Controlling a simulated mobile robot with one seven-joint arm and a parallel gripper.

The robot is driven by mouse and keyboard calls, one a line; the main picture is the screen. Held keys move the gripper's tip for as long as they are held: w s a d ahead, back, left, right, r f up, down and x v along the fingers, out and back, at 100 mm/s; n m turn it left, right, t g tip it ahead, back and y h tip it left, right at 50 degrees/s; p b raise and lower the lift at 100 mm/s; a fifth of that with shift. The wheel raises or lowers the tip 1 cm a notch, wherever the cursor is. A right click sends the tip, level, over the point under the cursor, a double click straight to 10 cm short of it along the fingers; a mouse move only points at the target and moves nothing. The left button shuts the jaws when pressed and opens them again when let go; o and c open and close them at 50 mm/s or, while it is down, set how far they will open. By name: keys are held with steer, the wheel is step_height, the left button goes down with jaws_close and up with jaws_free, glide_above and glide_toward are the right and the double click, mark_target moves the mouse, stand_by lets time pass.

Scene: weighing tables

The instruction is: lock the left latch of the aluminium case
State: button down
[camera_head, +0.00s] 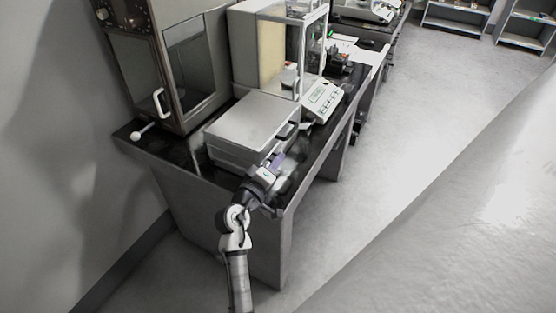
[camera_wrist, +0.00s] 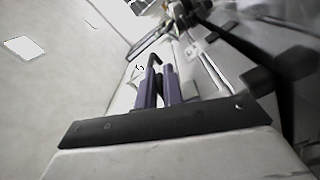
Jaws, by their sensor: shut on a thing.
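The aluminium case (camera_head: 248,121) lies closed, lid down, on the dark table. A dark handle (camera_head: 288,131) is on its front side. My gripper (camera_head: 277,160) is at the front side, left of the handle. In the wrist view its two purple fingers (camera_wrist: 158,88) are close together, shut on a small part at the case front. That part is mostly hidden between the fingers; from its place it looks like the left latch. A dark bent piece shows just beyond the fingertips. I cannot tell the latch's position.
A balance with a keypad (camera_head: 322,100) and a glass draft shield (camera_head: 312,45) stand behind the case. The table edge is close under my gripper. The floor (camera_head: 385,190) at right is clear.

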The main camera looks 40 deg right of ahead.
steer(key=shift+w+a+r+n+p, duration=0.1)
steer(key=shift+r+n+p, duration=0.15)
steer(key=shift+n, duration=0.25)
steer(key=shift+w+r+n+p, duration=0.15)
steer(key=shift+n+p, duration=0.15)
steer(key=shift+n, duration=0.2)
steer(key=shift+w+a+r+n+p, duration=0.1)
steer(key=shift+r+n+p, duration=0.15)
steer(key=shift+n, duration=0.25)
steer(key=shift+w, duration=0.1)
steer(key=c, duration=1.6)
jaws_free()
steer(key=shift+o, duration=0.2)
steer(key=shift+f, duration=0.15)
steer(key=shift+a+f, duration=0.1)
steer(key=shift+a, duration=0.2)
steer(key=b+v, duration=0.4)
steer(key=v, duration=0.9)
steer(key=shift+s, duration=0.2)
